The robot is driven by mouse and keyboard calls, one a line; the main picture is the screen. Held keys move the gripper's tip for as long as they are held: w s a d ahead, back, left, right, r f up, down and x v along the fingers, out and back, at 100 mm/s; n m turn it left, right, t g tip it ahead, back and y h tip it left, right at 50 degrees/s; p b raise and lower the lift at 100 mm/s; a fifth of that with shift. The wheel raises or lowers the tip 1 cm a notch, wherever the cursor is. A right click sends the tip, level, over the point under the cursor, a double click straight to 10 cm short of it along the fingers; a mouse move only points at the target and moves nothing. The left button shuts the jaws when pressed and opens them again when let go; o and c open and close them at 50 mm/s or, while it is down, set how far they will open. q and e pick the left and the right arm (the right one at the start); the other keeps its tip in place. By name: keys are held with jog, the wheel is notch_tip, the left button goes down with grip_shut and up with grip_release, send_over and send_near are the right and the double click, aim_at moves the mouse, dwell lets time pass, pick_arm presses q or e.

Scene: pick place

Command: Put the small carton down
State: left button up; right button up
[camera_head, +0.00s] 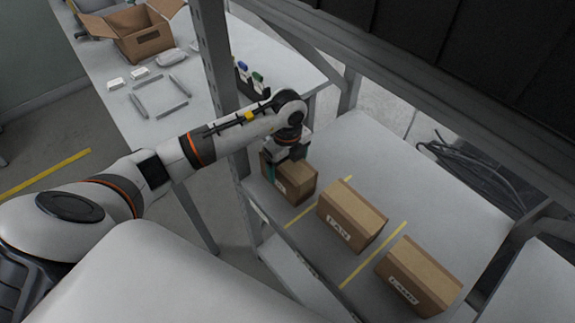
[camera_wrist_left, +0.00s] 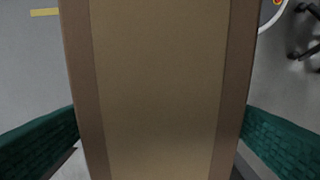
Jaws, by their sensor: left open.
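The small carton (camera_head: 296,186), a brown cardboard box, stands on the grey shelf (camera_head: 420,180) at its left end. My left gripper (camera_head: 287,163) is over this carton from above. In the left wrist view the carton (camera_wrist_left: 160,90) fills the middle, with a green finger pad on each side of it. The jaws are open around it, with a narrow gap at the lower sides. The carton's underside is hidden, but it appears to rest on the shelf. My right gripper is in neither view.
Two more brown cartons, a middle one (camera_head: 353,216) and a front one (camera_head: 419,276), stand on the shelf, separated by yellow lines. A grey shelf post (camera_head: 213,60) rises beside my left arm. A table (camera_head: 120,75) behind holds an open box (camera_head: 143,36).

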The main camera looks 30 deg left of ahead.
pick_arm(q)
notch_tip(320, 180, up, 11)
jog(key=shift+r+b, duration=0.1)
jog(key=shift+b, duration=0.2)
